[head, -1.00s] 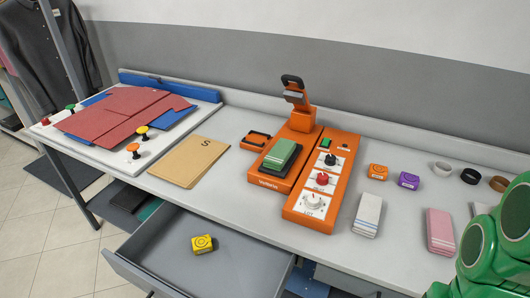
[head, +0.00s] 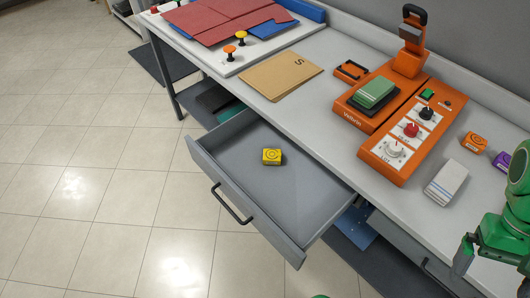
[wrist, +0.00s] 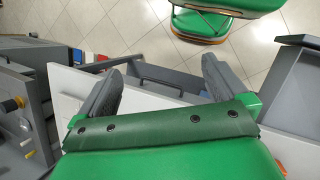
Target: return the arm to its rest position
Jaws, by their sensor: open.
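My arm (head: 512,205) is green and shows at the right edge of the head view. My gripper (head: 490,262) hangs there, in front of the table's front edge, partly cut off by the frame. In the wrist view my gripper (wrist: 160,78) has its two dark fingers spread wide, with nothing between them. I see no contact between the fingers and anything else.
Tiled floor (head: 90,150) is clear at left.

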